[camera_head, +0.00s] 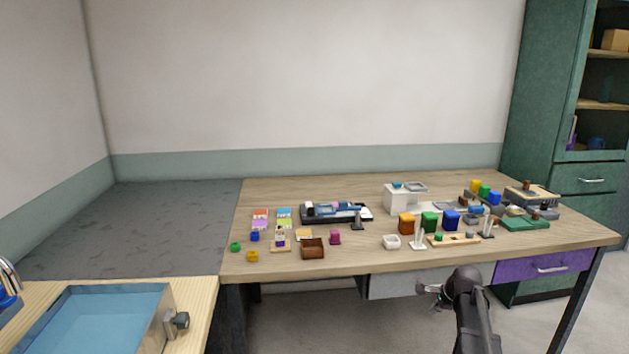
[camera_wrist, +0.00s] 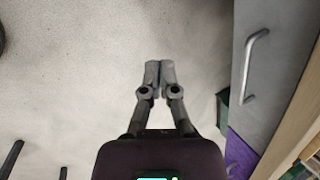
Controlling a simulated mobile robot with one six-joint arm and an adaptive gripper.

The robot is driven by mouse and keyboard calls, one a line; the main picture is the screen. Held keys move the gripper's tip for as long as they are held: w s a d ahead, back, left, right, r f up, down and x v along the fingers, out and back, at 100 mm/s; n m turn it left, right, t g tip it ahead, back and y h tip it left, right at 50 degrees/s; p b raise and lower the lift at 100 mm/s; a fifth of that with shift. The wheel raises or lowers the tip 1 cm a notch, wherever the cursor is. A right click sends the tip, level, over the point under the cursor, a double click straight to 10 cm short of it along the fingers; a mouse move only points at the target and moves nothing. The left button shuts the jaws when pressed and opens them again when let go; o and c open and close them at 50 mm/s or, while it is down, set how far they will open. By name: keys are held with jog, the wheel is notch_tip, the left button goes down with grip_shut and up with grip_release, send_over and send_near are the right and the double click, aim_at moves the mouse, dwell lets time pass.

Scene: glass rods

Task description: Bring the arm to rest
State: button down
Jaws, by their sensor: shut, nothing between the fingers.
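My gripper (camera_wrist: 159,72) is shut and empty in the wrist view, its two fingertips together over bare grey floor. In the head view my gripper (camera_head: 432,291) shows small at the end of my dark arm, in front of the table's front edge and lower than the tabletop. It touches nothing that I can see. Its fingers are too small to make out well in the head view.
The wooden table (camera_head: 350,262) carries several small blocks, trays and stands. A grey drawer (camera_head: 395,285) and a purple drawer (camera_head: 543,267) sit under its front edge; the grey drawer's handle (camera_wrist: 250,66) is right of my gripper. A blue basin (camera_head: 100,315) stands at lower left.

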jog(key=s+a+f+n+g+h, duration=0.2)
jog(key=s+a+n+g, duration=0.2)
jog(key=s+a+n, duration=1.75)
notch_tip(320, 180, up, 15)
jog(key=d+m+p, duration=0.2)
jog(key=p, duration=1.3)
jog(key=shift+s+m, duration=0.35)
jog(key=shift+s, duration=0.05)
